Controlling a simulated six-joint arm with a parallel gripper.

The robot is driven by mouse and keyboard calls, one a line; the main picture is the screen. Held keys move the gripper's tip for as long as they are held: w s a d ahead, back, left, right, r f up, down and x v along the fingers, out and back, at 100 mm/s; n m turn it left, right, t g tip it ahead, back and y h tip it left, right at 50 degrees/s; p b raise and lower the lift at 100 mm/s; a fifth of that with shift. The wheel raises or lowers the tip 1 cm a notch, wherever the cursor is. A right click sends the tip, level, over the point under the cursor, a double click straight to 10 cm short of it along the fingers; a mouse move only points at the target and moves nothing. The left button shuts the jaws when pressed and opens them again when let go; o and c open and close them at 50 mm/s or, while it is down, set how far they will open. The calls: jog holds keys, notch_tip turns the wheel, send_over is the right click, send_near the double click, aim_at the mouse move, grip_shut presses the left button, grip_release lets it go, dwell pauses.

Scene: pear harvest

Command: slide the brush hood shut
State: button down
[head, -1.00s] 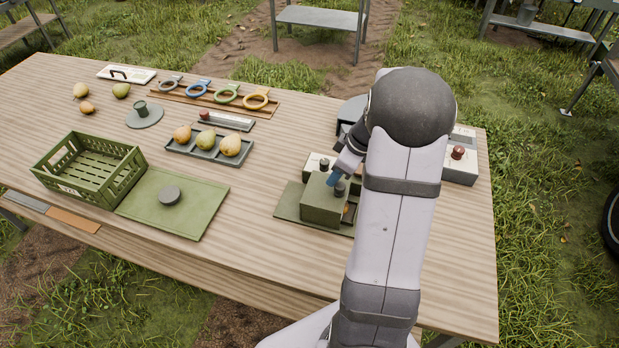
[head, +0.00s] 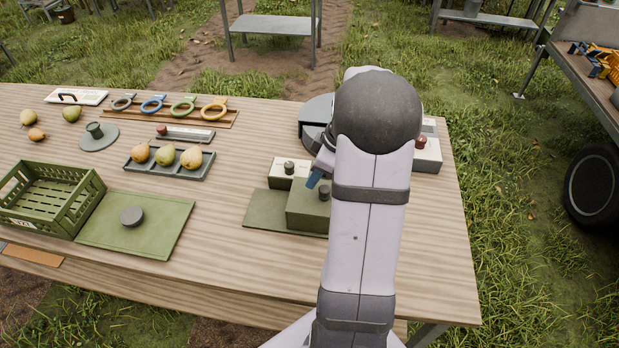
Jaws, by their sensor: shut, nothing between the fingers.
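The brush hood (head: 308,211) is an olive-green box with a dark knob (head: 324,193) on top. It sits on a flat green base plate (head: 262,214), whose left part is bare. The hood's right side is hidden behind my arm, so I cannot see whether any opening is left there. My gripper (head: 314,180) shows blue fingertips just left of and behind the knob. The fingers are shut with nothing between them. Whether they touch the knob is too small to tell.
A cream box with a dark knob (head: 285,178) stands right behind the hood. A grey round device (head: 316,115) and a box with a red button (head: 425,153) are farther back. A tray of pears (head: 150,168), a green mat (head: 160,230) and a crate (head: 75,205) lie left.

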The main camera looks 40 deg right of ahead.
aim_at(316, 195)
jog(key=shift+w+a+r, duration=0.25)
jog(key=shift+w+a, duration=0.15)
jog(key=shift+w, duration=0.15)
jog(key=shift+w+a+r, duration=0.25)
jog(key=shift+w+a, duration=0.1)
jog(key=shift+w, duration=0.2)
jog(key=b+v, duration=0.1)
jog(key=v, duration=0.8)
jog(key=shift+s+b, duration=0.2)
jog(key=shift+b, duration=0.15)
jog(key=shift+r, duration=0.1)
